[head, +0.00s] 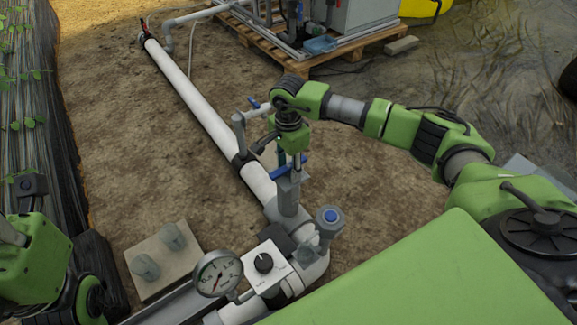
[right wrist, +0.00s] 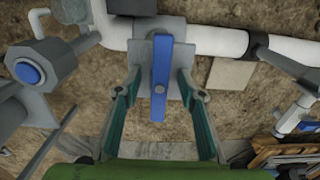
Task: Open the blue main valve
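The blue main valve's handle (head: 288,168) is a flat blue lever on top of a grey valve body (head: 289,197) in the white pipe. In the right wrist view the blue handle (right wrist: 160,72) stands upright in the picture, across the white pipe. My right gripper (head: 291,160) is above the valve, pointing down. In the right wrist view its two teal-padded fingers (right wrist: 160,97) are spread, one on each side of the handle's near end, with a visible gap on both sides. Of my left arm, only green and black links show at the left edge; its fingers are not seen.
A small branch valve with a blue lever (head: 254,103) stands just behind. A blue-capped grey fitting (head: 329,217), a pressure gauge (head: 217,274) and a white dial box (head: 266,266) are in front. A wooden pallet (head: 290,55) carries equipment behind. Bare soil lies left of the pipe.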

